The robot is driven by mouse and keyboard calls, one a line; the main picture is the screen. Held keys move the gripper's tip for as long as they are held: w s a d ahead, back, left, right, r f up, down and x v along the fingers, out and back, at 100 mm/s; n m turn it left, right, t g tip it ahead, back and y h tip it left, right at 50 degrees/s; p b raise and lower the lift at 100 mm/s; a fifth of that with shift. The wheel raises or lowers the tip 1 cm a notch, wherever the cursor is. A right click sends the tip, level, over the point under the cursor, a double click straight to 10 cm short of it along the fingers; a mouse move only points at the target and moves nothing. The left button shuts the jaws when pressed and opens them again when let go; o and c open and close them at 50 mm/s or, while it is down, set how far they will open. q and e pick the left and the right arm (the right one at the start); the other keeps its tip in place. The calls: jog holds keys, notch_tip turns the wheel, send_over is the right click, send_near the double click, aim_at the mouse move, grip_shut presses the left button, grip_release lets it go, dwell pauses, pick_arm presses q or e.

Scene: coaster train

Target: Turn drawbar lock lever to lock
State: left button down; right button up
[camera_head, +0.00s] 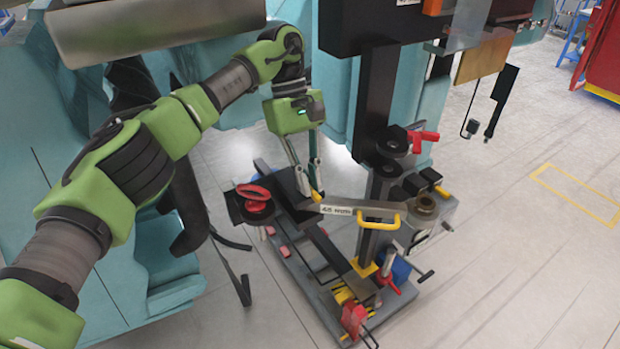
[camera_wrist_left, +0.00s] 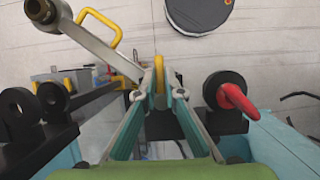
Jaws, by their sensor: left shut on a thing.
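I cannot tell for sure whether this piece is the lock lever's grip. The bar carries a yellow U-shaped handle (camera_head: 379,218) and reaches a round brown-grey collar (camera_head: 426,205) on the right. A red looped handle (camera_head: 254,192) sits on a black round mount left of the gripper; it is at the right in the wrist view (camera_wrist_left: 238,99). My right gripper is not in view.
A grey base frame (camera_head: 310,290) with red and yellow parts stands on the floor below. A black post (camera_head: 373,100) rises behind the bar, with a red lever (camera_head: 424,136) beside it. Teal bodywork stands close behind. Open floor (camera_head: 520,260) lies to the right.

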pick_arm(q)
jog(key=c, duration=2.1)
grip_release()
jog(key=shift+c, duration=0.2)
jog(key=shift+n, duration=0.3)
